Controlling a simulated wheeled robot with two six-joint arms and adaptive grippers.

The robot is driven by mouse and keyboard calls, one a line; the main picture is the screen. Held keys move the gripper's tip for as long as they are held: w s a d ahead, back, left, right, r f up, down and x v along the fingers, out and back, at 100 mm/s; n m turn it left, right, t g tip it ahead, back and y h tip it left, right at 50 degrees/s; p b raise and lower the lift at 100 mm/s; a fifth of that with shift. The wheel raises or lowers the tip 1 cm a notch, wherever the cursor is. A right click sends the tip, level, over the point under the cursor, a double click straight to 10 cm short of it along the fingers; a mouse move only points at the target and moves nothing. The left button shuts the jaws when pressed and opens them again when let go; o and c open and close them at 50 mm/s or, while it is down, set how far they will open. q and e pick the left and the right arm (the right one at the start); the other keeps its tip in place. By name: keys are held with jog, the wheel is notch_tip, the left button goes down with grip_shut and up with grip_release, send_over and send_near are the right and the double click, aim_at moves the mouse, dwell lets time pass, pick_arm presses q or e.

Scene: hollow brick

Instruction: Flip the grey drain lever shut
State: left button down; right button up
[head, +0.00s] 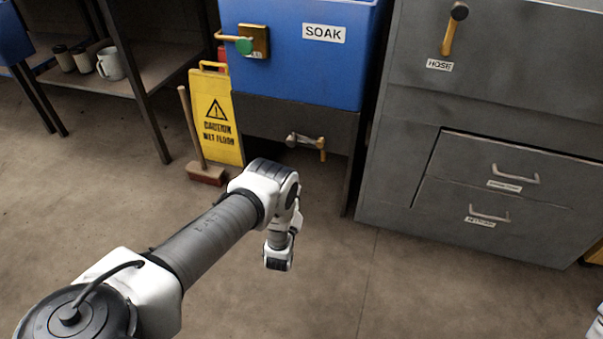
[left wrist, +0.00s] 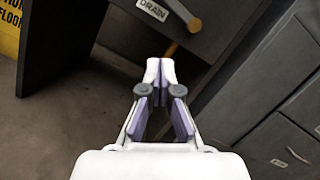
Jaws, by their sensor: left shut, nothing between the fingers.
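The drain lever (head: 304,140) sits on the dark panel below the blue soak tub in the head view. It has a grey bar running sideways and a yellow piece hanging at its right end. In the head view the gripper's fingers are hidden. My right gripper is not in view.
A grey cabinet (head: 400,190) with drawers and a hose lever (head: 448,35) stands at right. The floor in front is clear.

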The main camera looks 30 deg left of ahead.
pick_arm(q)
jog(key=shift+s+f, duration=0.1)
jog(key=shift+f, duration=0.05)
jog(key=w+a+r+b, duration=0.5)
jog(key=w, duration=0.3)
jog(key=shift+w+a+r, duration=0.15)
jog(key=shift+w+r, duration=0.15)
jog(key=shift+w, duration=0.05)
dwell(0.4)
